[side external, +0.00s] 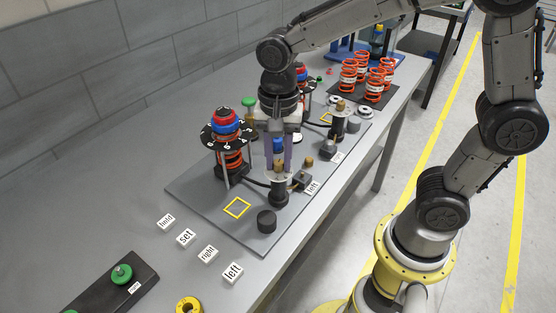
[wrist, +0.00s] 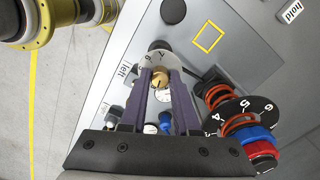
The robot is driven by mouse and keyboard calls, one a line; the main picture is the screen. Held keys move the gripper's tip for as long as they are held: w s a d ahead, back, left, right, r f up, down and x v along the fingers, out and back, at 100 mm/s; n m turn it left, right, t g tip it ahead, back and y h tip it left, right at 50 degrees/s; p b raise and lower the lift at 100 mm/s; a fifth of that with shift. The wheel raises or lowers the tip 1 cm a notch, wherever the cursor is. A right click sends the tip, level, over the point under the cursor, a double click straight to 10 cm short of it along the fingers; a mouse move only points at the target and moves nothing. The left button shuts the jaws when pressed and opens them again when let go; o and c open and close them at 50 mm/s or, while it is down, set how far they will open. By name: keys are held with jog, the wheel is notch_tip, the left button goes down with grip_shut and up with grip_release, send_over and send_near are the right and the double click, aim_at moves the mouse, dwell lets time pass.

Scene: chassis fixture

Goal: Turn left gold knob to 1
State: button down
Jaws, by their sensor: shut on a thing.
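The left gold knob (wrist: 160,78) sits between my purple fingertips in the wrist view, over a pale dial (wrist: 156,59) with black numerals, of which a 7 and a 6 show. My gripper (wrist: 161,76) is shut on this knob. The fingers hide part of the knob and dial, so I cannot read the setting.
A spring unit (side external: 234,160) with a numbered black disc and red-and-blue top stands close to my gripper. A second gold-topped cylinder (side external: 340,107) stands farther back. White word tiles (side external: 186,237) lie at the front. A yellow-outlined square (side external: 237,208) is empty.

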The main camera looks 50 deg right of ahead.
jog(key=n, duration=0.3)
jog(key=shift+n, duration=0.3)
jog(key=n, duration=0.3)
jog(key=shift+n, duration=0.4)
jog(key=n, duration=0.3)
jog(key=shift+n, duration=0.3)
jog(key=n, duration=0.3)
jog(key=shift+n, duration=0.4)
jog(key=c, duration=0.8)
grip_release()
jog(key=shift+r, duration=0.1)
